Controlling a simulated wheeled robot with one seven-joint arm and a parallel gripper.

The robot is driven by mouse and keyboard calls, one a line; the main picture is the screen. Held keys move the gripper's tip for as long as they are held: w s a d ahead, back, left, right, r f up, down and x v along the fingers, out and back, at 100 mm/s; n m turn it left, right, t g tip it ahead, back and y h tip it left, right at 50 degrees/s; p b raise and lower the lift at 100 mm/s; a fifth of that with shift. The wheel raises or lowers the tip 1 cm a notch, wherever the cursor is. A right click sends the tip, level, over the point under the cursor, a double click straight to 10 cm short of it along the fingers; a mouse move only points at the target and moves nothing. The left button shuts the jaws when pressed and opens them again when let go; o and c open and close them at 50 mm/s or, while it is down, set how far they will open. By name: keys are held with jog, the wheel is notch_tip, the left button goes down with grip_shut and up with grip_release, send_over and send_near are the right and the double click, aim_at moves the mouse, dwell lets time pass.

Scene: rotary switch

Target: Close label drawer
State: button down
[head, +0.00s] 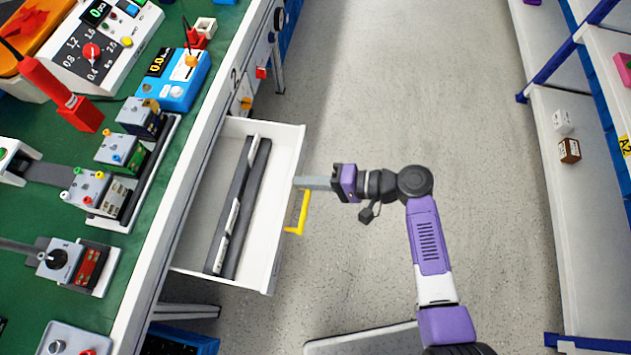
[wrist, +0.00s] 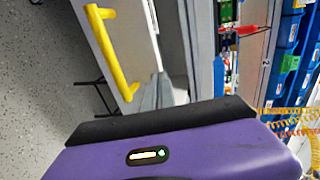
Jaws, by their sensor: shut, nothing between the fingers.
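The label drawer (head: 284,195) is a white drawer pulled out from under the bench on the left of the head view. Dark strips (head: 238,215) with white labels lie lengthwise inside it. A yellow handle (head: 300,213) is on its front; the handle also shows in the wrist view (wrist: 115,50). My gripper (head: 300,183) is shut and empty. Its fingertips are at the drawer front, just beyond the far end of the handle. Whether they touch the front, I cannot tell. In the wrist view the grey fingers (wrist: 160,92) point at the drawer front beside the handle's lower end.
The green-topped workbench (head: 60,190) holds several instruments and switch modules above the drawer. A blue crate (head: 185,340) is under the bench.

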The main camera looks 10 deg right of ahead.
jog(key=w+a+b, duration=0.1)
jog(key=w+a, duration=0.1)
jog(key=a, duration=0.3)
jog(key=w+a+b, duration=0.1)
jog(key=w+a, duration=0.1)
jog(key=a, duration=0.3)
jog(key=w+a+b, duration=0.1)
jog(key=a, duration=0.5)
jog(key=shift+w, duration=0.4)
